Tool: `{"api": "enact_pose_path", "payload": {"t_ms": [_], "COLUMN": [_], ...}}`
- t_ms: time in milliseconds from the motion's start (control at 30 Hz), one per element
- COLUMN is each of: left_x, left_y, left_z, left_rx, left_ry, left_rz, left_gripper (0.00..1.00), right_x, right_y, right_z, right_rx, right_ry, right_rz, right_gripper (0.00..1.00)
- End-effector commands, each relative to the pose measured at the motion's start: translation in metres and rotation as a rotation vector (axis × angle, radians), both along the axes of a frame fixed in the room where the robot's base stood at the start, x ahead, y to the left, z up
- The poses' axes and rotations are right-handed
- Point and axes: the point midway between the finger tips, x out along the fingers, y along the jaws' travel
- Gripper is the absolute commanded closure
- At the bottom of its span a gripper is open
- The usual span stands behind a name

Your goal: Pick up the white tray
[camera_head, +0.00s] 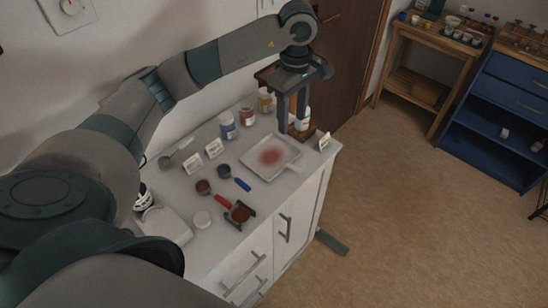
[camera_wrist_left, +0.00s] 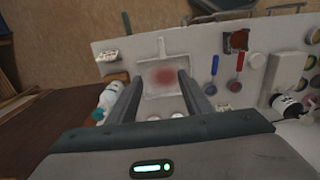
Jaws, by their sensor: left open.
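The white tray (camera_head: 268,174) lies flat on the white cabinet top near its right end, with red powder (camera_head: 271,156) spread in its middle. Its short handle (camera_head: 292,168) points to the front right. My left gripper (camera_head: 293,126) points down above the far side of the tray, open and empty. In the left wrist view the tray (camera_wrist_left: 160,90) shows between the two fingers of my left gripper (camera_wrist_left: 160,78), with its handle (camera_wrist_left: 162,46) pointing away. I cannot tell the exact height of the fingertips above the tray. My right gripper is not in view.
Jars (camera_head: 227,125) and bottles stand behind the tray, close to the left gripper. A blue shelf (camera_head: 500,120) stands at right; the floor between is clear.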

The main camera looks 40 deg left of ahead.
Motion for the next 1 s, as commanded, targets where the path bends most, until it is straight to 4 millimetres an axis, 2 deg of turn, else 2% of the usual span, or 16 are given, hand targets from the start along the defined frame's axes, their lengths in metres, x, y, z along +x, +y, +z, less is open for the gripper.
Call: {"api": "enact_pose_path", "payload": {"t_ms": [267, 400, 733, 900, 1000], "left_x": [-0.002, -0.002, -0.003, -0.001, -0.001], "left_y": [0.0, 0.0, -0.001, -0.001, -0.001], "left_z": [-0.021, -0.042, -0.099, -0.117, -0.121], "left_rx": [0.0, 0.0, 0.0, -0.001, -0.001], "left_ry": [0.005, 0.006, 0.006, 0.003, 0.0], "left_rz": [0.0, 0.0, 0.0, 0.0, 0.0], "left_gripper": [0.55, 0.55, 0.55, 0.55, 0.55], "right_x": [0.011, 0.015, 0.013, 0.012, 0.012], "right_y": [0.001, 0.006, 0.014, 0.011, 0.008], "right_z": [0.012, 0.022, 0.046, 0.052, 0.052], "right_rx": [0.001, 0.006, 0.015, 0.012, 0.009], "right_ry": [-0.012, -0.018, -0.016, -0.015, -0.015], "right_rz": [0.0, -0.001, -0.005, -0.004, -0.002], "right_gripper": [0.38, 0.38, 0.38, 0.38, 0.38]}}
